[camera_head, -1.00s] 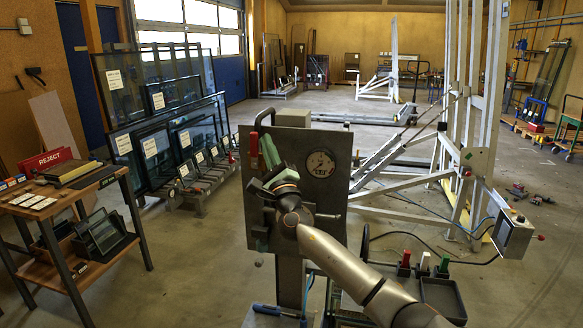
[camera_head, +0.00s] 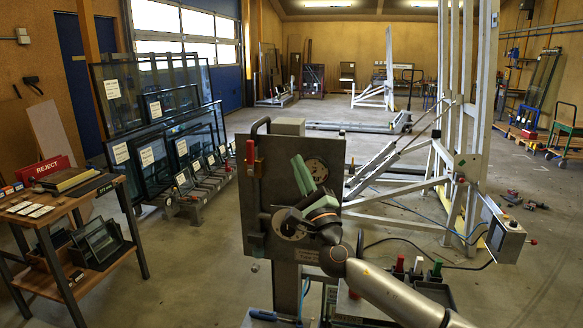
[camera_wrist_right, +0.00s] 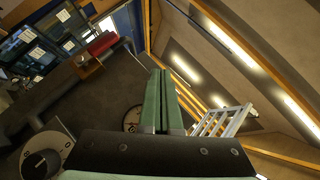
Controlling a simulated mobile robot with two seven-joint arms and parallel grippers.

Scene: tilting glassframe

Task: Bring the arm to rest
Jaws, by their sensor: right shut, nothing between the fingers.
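My right gripper (camera_head: 303,175) is shut and empty. Its green fingers point up and to the left in front of a grey metal panel (camera_head: 256,218), partly covering an upper round gauge (camera_head: 318,168). In the right wrist view the closed green fingers (camera_wrist_right: 161,100) lie side by side with nothing between them. My right arm comes in from the lower right. A lower round dial (camera_head: 287,226) on the panel shows just left of my wrist. Whether the gripper touches the panel I cannot tell. My left gripper is not in view.
A red handle (camera_head: 250,152) is at the panel's left edge. A white metal frame (camera_head: 455,150) with a control box (camera_head: 505,239) stands at right. A workbench (camera_head: 70,215) with a red REJECT sign (camera_head: 43,168) is at left. Floor between bench and panel is clear.

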